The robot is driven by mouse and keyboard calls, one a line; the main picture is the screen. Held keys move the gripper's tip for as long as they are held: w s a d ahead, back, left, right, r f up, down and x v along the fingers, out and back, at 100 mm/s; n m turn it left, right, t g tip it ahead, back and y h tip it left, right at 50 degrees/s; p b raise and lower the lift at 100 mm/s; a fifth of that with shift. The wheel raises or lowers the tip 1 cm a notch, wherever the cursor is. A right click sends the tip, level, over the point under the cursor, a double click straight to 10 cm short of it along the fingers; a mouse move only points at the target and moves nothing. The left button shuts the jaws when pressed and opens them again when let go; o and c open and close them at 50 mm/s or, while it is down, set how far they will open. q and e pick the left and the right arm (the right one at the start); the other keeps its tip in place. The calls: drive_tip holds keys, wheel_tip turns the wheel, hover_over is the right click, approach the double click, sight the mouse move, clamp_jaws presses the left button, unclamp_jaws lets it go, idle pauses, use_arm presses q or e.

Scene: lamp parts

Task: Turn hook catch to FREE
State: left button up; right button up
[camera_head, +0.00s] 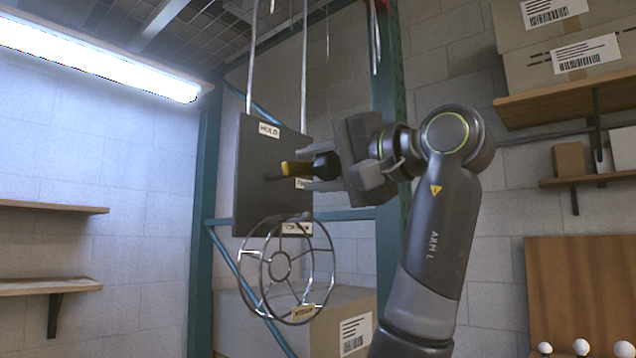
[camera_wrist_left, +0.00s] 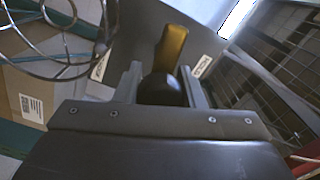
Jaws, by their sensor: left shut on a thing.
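The hook catch is a dark plate (camera_head: 265,205) hanging on two rods, with a black knob (camera_head: 326,165) and a yellow pointer (camera_head: 291,168). A HOLD label (camera_head: 268,130) is at the plate's top; a second label (camera_head: 302,184) is partly hidden by a finger, its text unreadable. My left gripper (camera_head: 318,170) is shut on the black knob. In the left wrist view the knob (camera_wrist_left: 161,90) sits between the fingers, and the yellow pointer (camera_wrist_left: 171,47) aims away between two white labels. My right gripper is not in view.
A round wire frame (camera_head: 285,268) with tags hangs just below the plate. A cardboard box (camera_head: 345,310) stands behind it. Teal posts (camera_head: 203,235) stand at both sides of the plate. Shelves with boxes (camera_head: 570,60) are at the right; shelves (camera_head: 50,286) at the left look empty.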

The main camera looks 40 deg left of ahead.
use_arm(q)
drive_tip(key=shift+m+b, duration=0.55)
drive_tip(key=shift+m, duration=0.45)
drive_tip(key=shift+r, duration=0.1)
drive_tip(key=o, duration=1)
drive_tip(key=shift+d, duration=0.1)
